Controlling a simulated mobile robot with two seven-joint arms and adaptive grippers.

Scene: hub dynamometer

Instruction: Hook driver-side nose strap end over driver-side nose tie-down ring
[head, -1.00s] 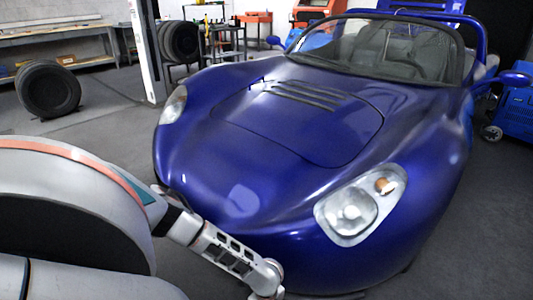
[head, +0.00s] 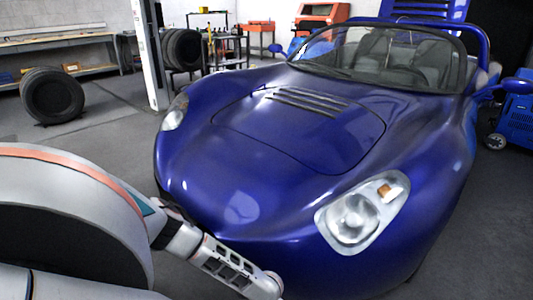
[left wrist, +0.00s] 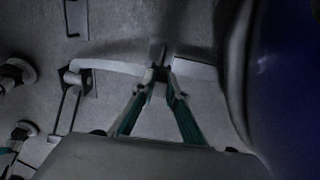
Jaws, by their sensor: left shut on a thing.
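My left gripper (left wrist: 160,76) is shut on a pale strap, its teal fingers meeting on it. The nose strap (left wrist: 112,66) shows to the left of the fingertips, and a pale piece continues to their right toward the blue car. The strap's left part reaches a dark plate with a pale round fitting (left wrist: 75,78); I cannot tell whether it is hooked there or which part is the strap end. No tie-down ring can be made out with certainty. In the head view my left arm reaches down by the car's nose (head: 245,205), its gripper out of sight. My right gripper is not in view.
The blue car body (left wrist: 290,80) fills the right of the wrist view, close to the gripper. Grey floor lies below. In the head view, tires (head: 52,95), a workbench (head: 60,42) and a white post (head: 148,55) stand behind at the left.

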